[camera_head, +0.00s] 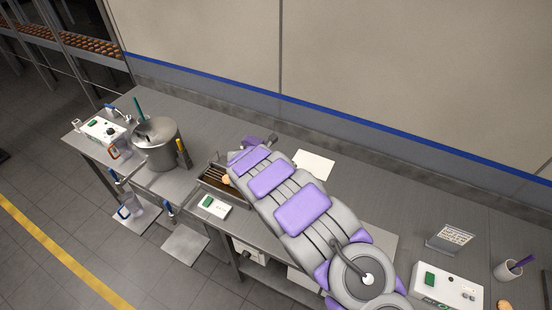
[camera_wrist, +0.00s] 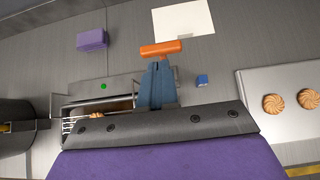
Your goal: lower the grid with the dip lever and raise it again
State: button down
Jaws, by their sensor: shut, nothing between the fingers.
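My gripper (camera_wrist: 157,68) is shut and empty in the wrist view, its blue-grey fingers pointing at an orange bar (camera_wrist: 162,48), which looks like the dip lever's handle. The fingertips are at or just short of the bar; I cannot tell whether they touch. The wire grid (camera_wrist: 72,124) shows left of the fingers over a metal trough (camera_wrist: 80,101), with a biscuit (camera_wrist: 97,116) partly visible. My gripper's body hides the lower part of the trough. In the head view my arm covers the gripper and lever, while the trough (camera_head: 208,184) shows beside the arm.
A steel pot (camera_head: 155,155) stands left of the trough. A white control box (camera_head: 213,207) sits in front of it. A purple block (camera_wrist: 92,39), a white sheet (camera_wrist: 183,18) and a small blue block (camera_wrist: 202,80) lie around the lever. A tray (camera_wrist: 250,110) with biscuits is at right.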

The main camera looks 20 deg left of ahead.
jog(key=shift+p+v, duration=0.4)
jog(key=shift+v, duration=1.4)
jog(key=shift+w, duration=0.1)
